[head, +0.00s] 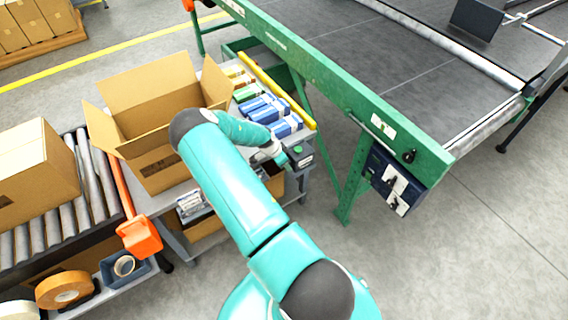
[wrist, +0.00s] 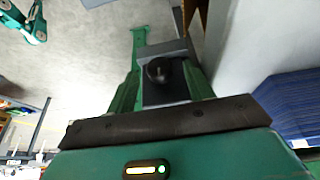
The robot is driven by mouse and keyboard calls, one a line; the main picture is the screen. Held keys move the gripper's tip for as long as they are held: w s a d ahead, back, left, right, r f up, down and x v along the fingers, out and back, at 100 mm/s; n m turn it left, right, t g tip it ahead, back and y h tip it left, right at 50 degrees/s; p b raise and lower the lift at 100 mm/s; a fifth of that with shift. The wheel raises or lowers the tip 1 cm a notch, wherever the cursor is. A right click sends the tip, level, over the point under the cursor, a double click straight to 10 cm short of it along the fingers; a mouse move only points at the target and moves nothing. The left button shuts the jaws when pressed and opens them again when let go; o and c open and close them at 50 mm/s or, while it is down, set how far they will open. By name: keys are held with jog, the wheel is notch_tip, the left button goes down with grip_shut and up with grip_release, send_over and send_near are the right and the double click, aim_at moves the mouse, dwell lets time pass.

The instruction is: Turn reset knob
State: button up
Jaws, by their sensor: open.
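A black round knob (wrist: 158,72) sits on a dark box (wrist: 165,93) in the middle of the wrist view. My open gripper (wrist: 163,84) is close in front of it, with a green finger to either side and nothing held. I cannot tell whether the fingers touch the knob. In the head view my gripper (head: 276,152) is at the front right corner of the grey table, beside a small dark box (head: 302,155). The knob is not clear there. Another black knob (head: 408,156) shows on the machine's green beam, apart from my gripper.
Blue and white cartons (head: 265,110) lie on the table behind my gripper, with a yellow rail (head: 278,90) along them. An open cardboard box (head: 160,110) stands to the left. The green machine frame (head: 345,100) rises close on the right. The floor at right is clear.

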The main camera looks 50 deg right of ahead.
jog(key=v, duration=1.2)
jog(key=shift+r, duration=0.15)
jog(key=s+a+r+n+t+y, duration=0.2)
jog(key=a+r+n+t+y, duration=0.5)
jog(key=a+r, duration=1.7)
jog(key=s+a+r+n+h, duration=0.1)
jog(key=s+a+r+n, duration=0.3)
jog(key=s+r+n, duration=0.2)
jog(key=s+a+r+n+h, duration=0.1)
jog(key=s+a+r+n, duration=0.4)
jog(key=s+r+n, duration=0.2)
jog(key=shift+s+a+r+h, duration=0.3)
jog(key=shift+s+r, duration=1)
jog(key=shift+s, duration=1)
